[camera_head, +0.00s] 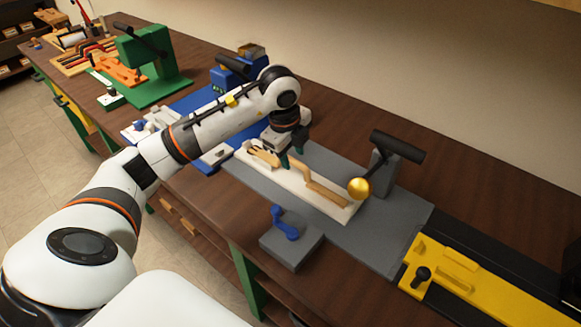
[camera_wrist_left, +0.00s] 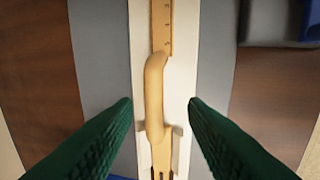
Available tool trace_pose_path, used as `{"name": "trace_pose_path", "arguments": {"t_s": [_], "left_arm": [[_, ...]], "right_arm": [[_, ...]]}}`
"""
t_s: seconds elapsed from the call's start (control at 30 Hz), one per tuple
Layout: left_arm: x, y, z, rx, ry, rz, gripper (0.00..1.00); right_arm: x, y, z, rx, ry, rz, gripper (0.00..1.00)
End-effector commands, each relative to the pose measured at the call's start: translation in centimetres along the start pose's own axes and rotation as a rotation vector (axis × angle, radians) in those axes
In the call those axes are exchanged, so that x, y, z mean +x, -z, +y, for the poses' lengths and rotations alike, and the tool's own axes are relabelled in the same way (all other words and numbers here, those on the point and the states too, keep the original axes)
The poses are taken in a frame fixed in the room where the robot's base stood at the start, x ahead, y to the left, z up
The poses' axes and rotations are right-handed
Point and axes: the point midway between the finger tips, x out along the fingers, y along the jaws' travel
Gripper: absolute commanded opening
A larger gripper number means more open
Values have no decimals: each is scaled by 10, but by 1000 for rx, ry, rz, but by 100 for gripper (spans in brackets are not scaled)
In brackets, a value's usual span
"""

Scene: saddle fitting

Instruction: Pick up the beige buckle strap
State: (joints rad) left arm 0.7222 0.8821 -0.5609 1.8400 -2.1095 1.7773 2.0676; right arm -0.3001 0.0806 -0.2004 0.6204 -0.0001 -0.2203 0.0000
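The beige buckle strap (camera_head: 325,194) lies lengthwise on a white board (camera_head: 350,213), with a raised, bent loop near its middle. In the left wrist view the strap (camera_wrist_left: 155,85) runs up the picture, with small holes at the top and a dark forked part at the bottom edge. My left gripper (camera_head: 291,152) is over the far part of the white board. In the left wrist view its green fingers (camera_wrist_left: 160,104) are open, one on each side of the strap, with clear gaps and nothing held. My right gripper is not in view.
The white board sits on a grey plate (camera_head: 398,235). A black-handled press with a gold ball (camera_head: 359,188) stands close by on the right. A grey block with a blue lever (camera_head: 286,225) is in front. A yellow fixture (camera_head: 455,273) lies at right, a green press (camera_head: 150,68) at back left.

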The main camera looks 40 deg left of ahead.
Motion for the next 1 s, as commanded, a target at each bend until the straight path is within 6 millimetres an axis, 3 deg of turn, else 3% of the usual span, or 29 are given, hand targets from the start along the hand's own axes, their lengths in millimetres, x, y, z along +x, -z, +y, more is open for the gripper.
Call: {"name": "trace_pose_path", "arguments": {"t_s": [0.3, 0.57, 0.83, 1.0], "left_arm": [[42, -3, 6, 0, 3, -2, 39], [47, -3, 6, 1, 1, -1, 39], [46, -3, 6, 1, 1, -1, 0], [46, -3, 6, 1, 0, -1, 0]], "right_arm": [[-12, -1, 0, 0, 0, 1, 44], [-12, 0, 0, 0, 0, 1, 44], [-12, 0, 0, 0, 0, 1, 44], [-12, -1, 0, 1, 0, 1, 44]]}}
